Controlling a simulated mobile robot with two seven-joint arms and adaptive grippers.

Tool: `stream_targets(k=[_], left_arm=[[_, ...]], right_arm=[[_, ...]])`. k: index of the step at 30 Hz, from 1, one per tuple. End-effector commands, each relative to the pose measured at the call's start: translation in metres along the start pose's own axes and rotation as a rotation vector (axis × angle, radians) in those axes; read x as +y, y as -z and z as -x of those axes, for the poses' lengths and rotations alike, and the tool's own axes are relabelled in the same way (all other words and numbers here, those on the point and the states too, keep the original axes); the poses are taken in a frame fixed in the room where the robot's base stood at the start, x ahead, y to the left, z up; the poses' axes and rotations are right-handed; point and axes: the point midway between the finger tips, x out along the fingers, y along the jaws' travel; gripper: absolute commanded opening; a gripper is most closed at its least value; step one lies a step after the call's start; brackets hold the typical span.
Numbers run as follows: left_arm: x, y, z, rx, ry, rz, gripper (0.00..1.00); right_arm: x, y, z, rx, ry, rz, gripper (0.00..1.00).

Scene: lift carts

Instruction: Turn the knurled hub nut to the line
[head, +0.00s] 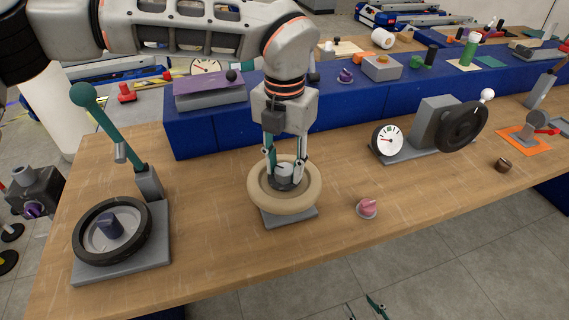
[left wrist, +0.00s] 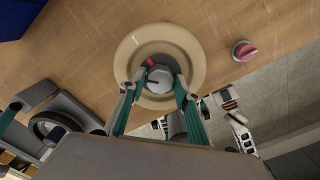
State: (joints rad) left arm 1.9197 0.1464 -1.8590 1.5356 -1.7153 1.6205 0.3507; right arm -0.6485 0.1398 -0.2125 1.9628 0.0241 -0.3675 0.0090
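The hub nut (head: 284,171) is a grey many-sided knob at the middle of a cream ring-shaped wheel (head: 256,197) on a grey base plate. In the left wrist view, the nut (left wrist: 160,78) has a short dark line on its left side. A red mark (left wrist: 150,62) lies at the nut's upper left edge, apart from that line. My left gripper (head: 284,178) points down into the wheel with one finger on each side of the nut; both appear to touch it. My right gripper (head: 367,307) shows only as two separated green fingertips at the bottom edge, empty.
A pink knob (head: 367,208) stands right of the wheel. A dark handwheel with a grey hub (head: 112,232) and a green-knobbed lever (head: 100,118) stand at the left. A dial gauge (head: 387,140) is at the right. The wooden bench front (head: 220,260) is clear.

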Motion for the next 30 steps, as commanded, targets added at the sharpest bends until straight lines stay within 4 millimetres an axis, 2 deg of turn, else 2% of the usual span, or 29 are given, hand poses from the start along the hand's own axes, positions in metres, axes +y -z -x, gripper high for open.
stream_targets(k=[10,14,17,24,30], left_arm=[[0.000,0.000,0.000,0.000,0.000,-0.001,0.45],[0.000,-0.001,0.006,-0.002,0.000,-0.001,0.45],[0.000,-0.001,0.019,-0.003,-0.001,0.000,0.45],[0.000,-0.001,0.068,-0.005,-0.001,0.000,0.45],[0.000,-0.001,0.102,-0.003,-0.002,0.001,0.45]], right_arm=[[0.000,-0.002,0.000,-0.005,0.000,0.001,0.40],[0.000,-0.003,0.000,-0.005,0.000,0.002,0.40],[0.000,-0.002,0.000,-0.004,0.000,0.001,0.40],[0.000,-0.001,0.000,-0.002,0.000,0.000,0.40],[0.000,-0.001,0.000,-0.001,0.000,0.000,0.40]])
